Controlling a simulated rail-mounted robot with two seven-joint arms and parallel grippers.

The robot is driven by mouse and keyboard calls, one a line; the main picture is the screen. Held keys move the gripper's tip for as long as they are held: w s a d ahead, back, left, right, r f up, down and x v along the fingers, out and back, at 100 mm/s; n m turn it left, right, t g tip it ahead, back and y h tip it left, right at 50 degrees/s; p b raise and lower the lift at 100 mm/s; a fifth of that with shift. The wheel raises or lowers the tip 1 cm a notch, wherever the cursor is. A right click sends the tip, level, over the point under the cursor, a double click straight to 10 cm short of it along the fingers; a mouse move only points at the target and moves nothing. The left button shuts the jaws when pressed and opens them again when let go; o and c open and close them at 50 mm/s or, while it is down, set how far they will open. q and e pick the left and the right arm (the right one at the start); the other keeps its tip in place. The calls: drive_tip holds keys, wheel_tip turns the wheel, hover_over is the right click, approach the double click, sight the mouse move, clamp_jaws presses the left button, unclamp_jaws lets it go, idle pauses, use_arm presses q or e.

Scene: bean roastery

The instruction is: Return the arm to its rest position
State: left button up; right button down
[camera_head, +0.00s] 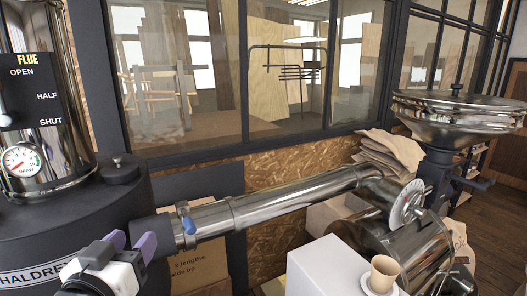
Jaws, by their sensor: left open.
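My left gripper (130,244) shows at the lower left, white and black with two purple fingertips. The fingertips stand apart with nothing visible held between them. In the picture they overlap the dark end of a metal pipe (280,199), in front of the black roaster body (40,232); I cannot tell whether they touch it. Most of my left arm is out of the picture. My right gripper is not in view.
A blue-handled valve (187,220) sits on the pipe close to my left gripper. A steel hopper (455,112), sacks (392,150) and a glazed partition (290,70) lie beyond.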

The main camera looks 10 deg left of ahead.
use_arm(q)
drive_tip(key=s+d+f+m+g+h+p, duration=0.1)
drive_tip(key=s+d+f+g, duration=0.1)
drive_tip(key=f, duration=0.6)
drive_tip(key=s+d+f+m+g+p, duration=0.1)
drive_tip(key=s+d+f+g, duration=0.15)
drive_tip(key=f, duration=0.45)
drive_tip(key=s+d+f+m+g+h+p, duration=0.1)
drive_tip(key=s+f+g, duration=0.1)
drive_tip(key=f, duration=0.6)
drive_tip(key=s+d+f+g+p, duration=0.1)
drive_tip(key=s+f+g+p, duration=0.2)
drive_tip(key=s+f+g, duration=0.4)
drive_tip(key=s+f, duration=0.9)
drive_tip(key=s, duration=0.4)
drive_tip(key=shift+s+f+m+g, duration=0.3)
drive_tip(key=shift+s+f+g, duration=0.05)
drive_tip(key=shift+f, duration=0.05)
drive_tip(key=shift+d, duration=0.1)
